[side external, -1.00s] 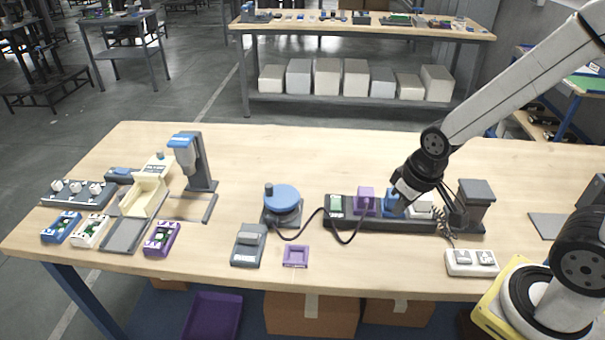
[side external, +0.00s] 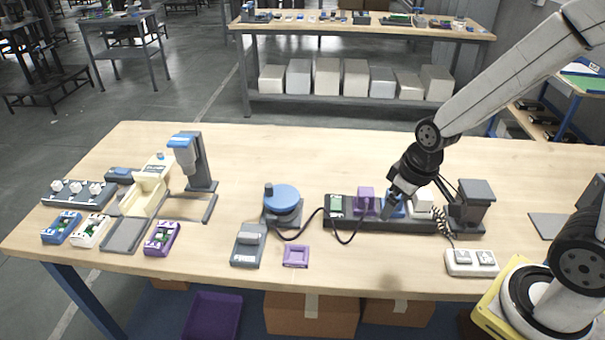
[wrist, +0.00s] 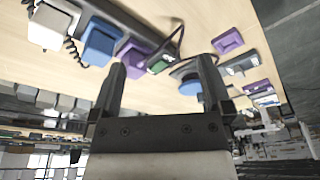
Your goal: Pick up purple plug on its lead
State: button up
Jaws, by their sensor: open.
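The purple plug (side external: 365,199) stands upright on the dark strip (side external: 380,224) between a green-faced unit and a blue block. Its dark lead (side external: 345,241) loops over the front of the strip and runs left. In the wrist view the purple plug (wrist: 139,60) shows between the fingers, close to the left finger and partly hidden by it. My gripper (side external: 390,208) is open, tilted down over the blue block (side external: 398,212), just right of the plug. Both fingers of my gripper (wrist: 161,66) show apart and empty in the wrist view.
A white block (side external: 423,202) and a grey stand (side external: 473,205) with a coiled cord are right of my gripper. A blue round turntable (side external: 282,198), a grey device (side external: 249,245) and a purple square frame (side external: 295,256) lie left. The table behind the strip is clear.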

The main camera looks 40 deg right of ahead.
jog(key=w+d+n, duration=0.2)
jog(key=w, duration=0.1)
jog(key=n+y, duration=0.3)
jog(key=n, duration=0.3)
send_over(369, 191)
jog(key=s+d, duration=0.2)
jog(key=shift+f+t, duration=0.4)
jog(key=shift+f, duration=0.85)
jog(key=shift+f, duration=0.1)
jog(key=shift+x, duration=1.2)
jog(key=shift+a, duration=0.1)
jog(key=shift+x, duration=2.6)
jog(key=shift+w+a, duration=0.1)
jog(key=shift+w, duration=0.05)
jog(key=c, duration=1.3)
